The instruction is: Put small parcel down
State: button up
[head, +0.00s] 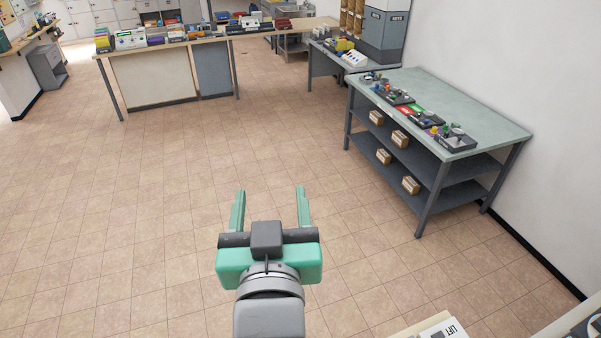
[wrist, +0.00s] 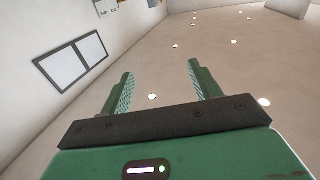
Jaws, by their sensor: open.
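My gripper (head: 270,191) is open and empty, held out over the bare floor in the head view. Its two green fingers stand wide apart, and they also show in the wrist view (wrist: 160,70) with nothing between them. Several small brown parcels sit on the shelves under the grey-topped bench to the right. One (head: 400,139) is on the upper shelf and another (head: 411,185) is on the lower shelf. They are well apart from my gripper. I cannot tell which of them is the task's parcel.
A long table (head: 160,44) with coloured items stands at the back, beside a smaller desk (head: 378,68). Part of a surface with a "LIFT" label (head: 446,328) shows at bottom right. The tiled floor is clear.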

jog(key=s+d+r+t, duration=0.2)
jog(key=s+r, duration=0.3)
jog(key=r, duration=0.4)
jog(key=s+d+r+m+t+h, duration=0.1)
jog(key=s+d+r+t, duration=0.1)
jog(key=s+r+t, duration=0.2)
notch_tip(320, 180, up, 5)
jog(key=shift+s+f+t, duration=0.15)
jog(key=shift+s+t, duration=0.25)
jog(key=shift+s, duration=0.8)
